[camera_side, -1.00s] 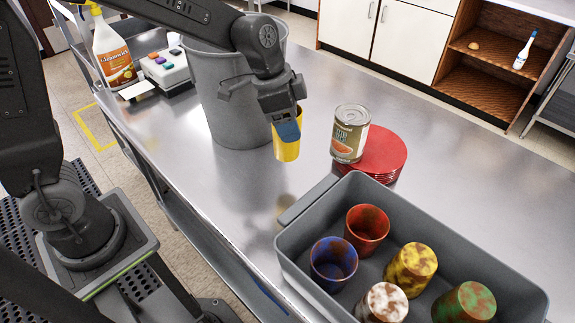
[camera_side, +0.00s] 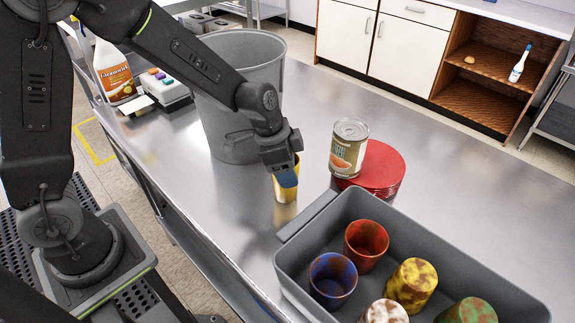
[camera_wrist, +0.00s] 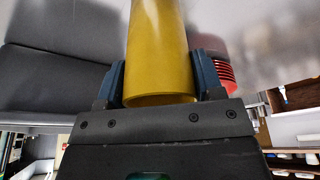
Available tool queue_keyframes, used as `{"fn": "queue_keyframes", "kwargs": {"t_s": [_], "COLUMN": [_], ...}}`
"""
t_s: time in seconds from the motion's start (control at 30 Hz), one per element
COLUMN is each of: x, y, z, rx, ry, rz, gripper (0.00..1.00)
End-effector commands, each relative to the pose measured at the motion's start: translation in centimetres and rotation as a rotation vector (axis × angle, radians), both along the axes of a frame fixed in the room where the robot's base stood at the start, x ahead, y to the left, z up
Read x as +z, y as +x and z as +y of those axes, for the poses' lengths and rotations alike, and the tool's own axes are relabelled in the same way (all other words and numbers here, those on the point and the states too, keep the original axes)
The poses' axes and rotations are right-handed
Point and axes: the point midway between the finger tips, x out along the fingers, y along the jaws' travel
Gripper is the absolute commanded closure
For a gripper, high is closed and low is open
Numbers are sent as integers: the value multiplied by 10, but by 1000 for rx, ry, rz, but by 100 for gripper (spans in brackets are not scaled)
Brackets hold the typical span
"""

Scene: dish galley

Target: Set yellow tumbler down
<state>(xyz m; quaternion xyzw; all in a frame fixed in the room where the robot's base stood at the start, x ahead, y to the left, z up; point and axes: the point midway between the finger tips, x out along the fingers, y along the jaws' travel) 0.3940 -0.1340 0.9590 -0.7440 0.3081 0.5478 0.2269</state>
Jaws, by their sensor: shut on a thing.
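The yellow tumbler (camera_side: 286,191) is held low over the steel counter, between the grey bin and the stacked red plates. My gripper (camera_side: 286,178) is shut on it from above, with a blue finger across its near side. In the wrist view the yellow tumbler (camera_wrist: 158,50) sits between both blue fingers of my gripper (camera_wrist: 160,84). It looks roughly upright in the side view. Its base is at or just above the counter; I cannot tell whether it touches.
A large grey bin (camera_side: 228,133) stands close behind and left. A can (camera_side: 348,149) rests on red plates (camera_side: 386,170) to the right. A grey tub (camera_side: 290,262) with several mottled cups is in front right. Counter (camera_side: 225,200) left of the tumbler is bare.

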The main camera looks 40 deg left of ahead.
Motion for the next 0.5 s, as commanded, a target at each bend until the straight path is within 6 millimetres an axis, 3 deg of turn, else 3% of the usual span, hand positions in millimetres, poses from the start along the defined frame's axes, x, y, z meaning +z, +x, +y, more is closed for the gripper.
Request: {"fn": "queue_keyframes", "kwargs": {"t_s": [0.3,0.5], "x": [-1,-1], "y": [0,0], "z": [0,0], "rx": [0,0], "ry": [0,0], "rz": [1,1], "gripper": [14,14]}}
